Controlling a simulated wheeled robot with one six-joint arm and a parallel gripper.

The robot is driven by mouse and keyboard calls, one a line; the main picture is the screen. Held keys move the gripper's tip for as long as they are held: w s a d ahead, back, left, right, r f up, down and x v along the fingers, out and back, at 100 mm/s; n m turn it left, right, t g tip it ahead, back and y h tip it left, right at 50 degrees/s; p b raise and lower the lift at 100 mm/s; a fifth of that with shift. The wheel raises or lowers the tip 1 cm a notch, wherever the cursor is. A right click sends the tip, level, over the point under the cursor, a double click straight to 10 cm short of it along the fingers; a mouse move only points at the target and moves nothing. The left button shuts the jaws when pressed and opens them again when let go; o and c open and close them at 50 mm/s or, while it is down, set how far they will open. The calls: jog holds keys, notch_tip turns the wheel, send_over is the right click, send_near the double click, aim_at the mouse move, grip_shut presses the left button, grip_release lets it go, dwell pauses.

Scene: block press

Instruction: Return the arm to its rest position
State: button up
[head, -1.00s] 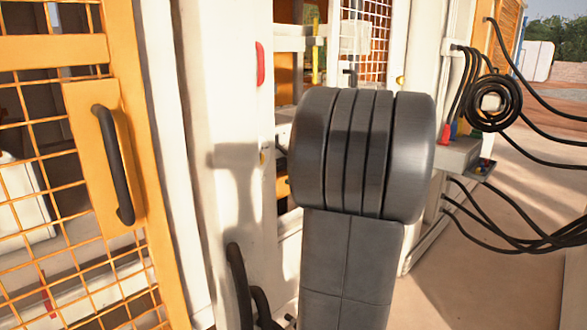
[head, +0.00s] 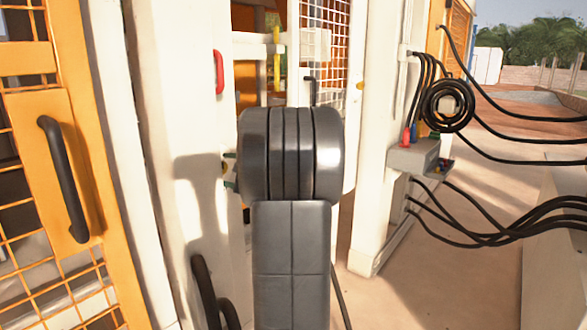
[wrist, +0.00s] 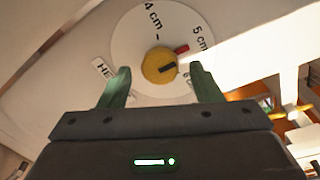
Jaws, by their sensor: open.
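My gripper (wrist: 160,68) shows in the wrist view with its two green fingers apart and nothing held between them. A round white dial (wrist: 130,45) marked "4 cm" and "5 cm" lies in front of it. The dial's yellow knob (wrist: 158,62), with a dark bar and a red mark beside it, appears between the fingertips. I cannot tell whether the fingers touch it. In the head view my dark arm fills the middle and hides most of the gripper. Small green finger parts show just left of the arm joint, against the white post (head: 160,100).
An orange mesh door (head: 30,200) with a black handle (head: 65,180) stands at the left. A red handle (head: 218,72) is on the white frame. Coiled black cables (head: 447,105) and hanging cables are at the right. Open paved ground (head: 450,285) lies at lower right.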

jog(key=shift+x, duration=0.9)
jog(key=shift+s+d, duration=0.1)
